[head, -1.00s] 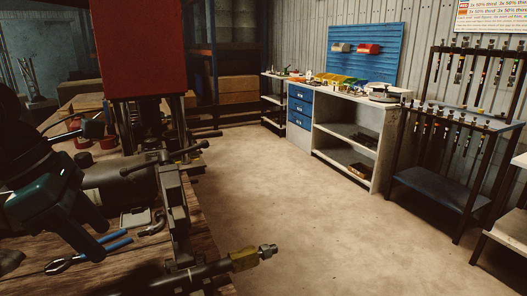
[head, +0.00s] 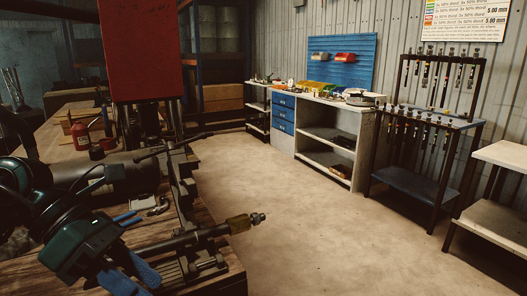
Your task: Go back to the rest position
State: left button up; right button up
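My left gripper (head: 136,284), a dark green body with blue fingers, is at the lower left of the head view, over the near part of the wooden workbench (head: 215,284). Its two fingers stand apart with nothing seen between them. Cables and dark arm links run behind it to the left edge. Blue-handled pliers (head: 127,217) lie on the bench beyond the gripper. My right gripper is not in view.
A red machine block (head: 142,50) rises from the bench, with dark metal parts and a lever (head: 165,148) below it. A red bottle (head: 80,135) stands behind. A shelf bench (head: 325,148), a tool rack (head: 415,185) and a pale table (head: 500,215) line the right. The floor (head: 310,225) between is clear.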

pick_arm(q)
jog(key=s+d+r+n+g+h, duration=0.15)
jog(key=d+n+h, duration=0.25)
jog(key=d+h, duration=0.45)
jog(key=w+a+f+n+t+y, duration=0.1)
jog(key=w+f+n+t+y, duration=0.2)
jog(key=f+n+t, duration=0.55)
jog(key=w+a+f+n+t+y, duration=0.15)
jog(key=n+t, duration=0.35)
jog(key=n, duration=0.8)
jog(key=w+a+f+n+t+y, duration=0.1)
jog(key=w+f+n+t+y, duration=0.25)
jog(key=n+t, duration=0.55)
jog(key=s+a+f+n+g+y+p, duration=0.1)
jog(key=s+f+n+g+y+p, duration=0.2)
jog(key=f, duration=0.6)
jog(key=s+f+n+g+y+p, duration=0.3)
jog(key=s+f+n+g, duration=0.3)
jog(key=s+f+n, duration=0.2)
jog(key=shift+a+f+g+y, duration=0.3)
jog(key=shift+a+f+y, duration=0.05)
jog(key=shift+f, duration=0.4)
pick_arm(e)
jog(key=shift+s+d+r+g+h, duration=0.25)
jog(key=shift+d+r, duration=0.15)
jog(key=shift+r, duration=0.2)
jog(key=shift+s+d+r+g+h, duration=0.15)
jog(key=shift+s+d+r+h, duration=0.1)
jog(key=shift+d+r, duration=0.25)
